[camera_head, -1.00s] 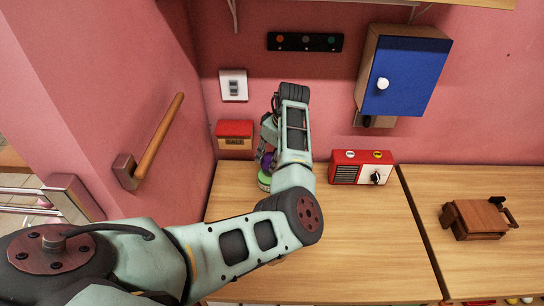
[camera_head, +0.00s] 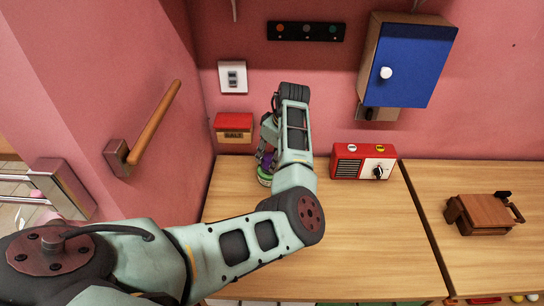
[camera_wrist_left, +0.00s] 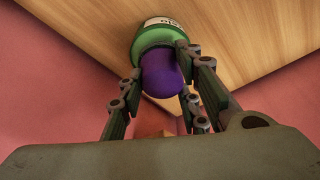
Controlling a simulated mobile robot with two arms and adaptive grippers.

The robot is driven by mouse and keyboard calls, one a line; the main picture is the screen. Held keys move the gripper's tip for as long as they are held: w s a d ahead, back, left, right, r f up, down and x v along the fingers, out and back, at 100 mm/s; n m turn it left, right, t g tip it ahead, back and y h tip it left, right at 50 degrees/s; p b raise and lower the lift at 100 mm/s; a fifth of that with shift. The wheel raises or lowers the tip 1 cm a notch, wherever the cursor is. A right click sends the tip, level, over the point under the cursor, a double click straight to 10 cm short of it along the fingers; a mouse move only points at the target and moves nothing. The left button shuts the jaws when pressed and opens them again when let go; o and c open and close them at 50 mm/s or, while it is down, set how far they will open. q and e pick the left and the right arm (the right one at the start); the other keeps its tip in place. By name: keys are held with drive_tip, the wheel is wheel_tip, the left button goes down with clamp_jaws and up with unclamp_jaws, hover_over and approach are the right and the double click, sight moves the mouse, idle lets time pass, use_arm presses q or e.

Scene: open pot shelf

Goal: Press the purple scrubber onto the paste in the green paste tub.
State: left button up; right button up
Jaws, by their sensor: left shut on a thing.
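The green paste tub (camera_head: 264,180) stands upright on the wooden counter near its back left corner. In the left wrist view the green tub (camera_wrist_left: 158,38) has a white label. The purple scrubber (camera_wrist_left: 162,80) is between the fingers of my left gripper (camera_wrist_left: 161,74), which is shut on it. The scrubber is at the tub's mouth, and its far end is hidden, as is the paste. In the head view my left arm hides most of the gripper (camera_head: 266,158), and only a little purple shows above the tub. My right gripper is not in view.
A red salt box (camera_head: 233,126) hangs on the wall behind the tub. A red and white radio (camera_head: 363,161) stands to the right on the counter (camera_head: 350,240). A blue-doored cabinet (camera_head: 407,72) hangs above. A small brown wooden object (camera_head: 484,214) lies farther right. The middle counter is clear.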

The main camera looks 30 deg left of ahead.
sight(272, 157)
use_arm(q)
drive_tip(key=shift+f, duration=0.1)
drive_tip(key=shift+f, duration=0.35)
idle(0.4)
idle(0.4)
idle(0.8)
drive_tip(key=shift+s+f, duration=0.1)
drive_tip(key=shift+f, duration=0.05)
idle(0.6)
drive_tip(key=shift+p, duration=0.3)
wheel_tip(272, 157, up, 7)
drive_tip(key=p, duration=0.7)
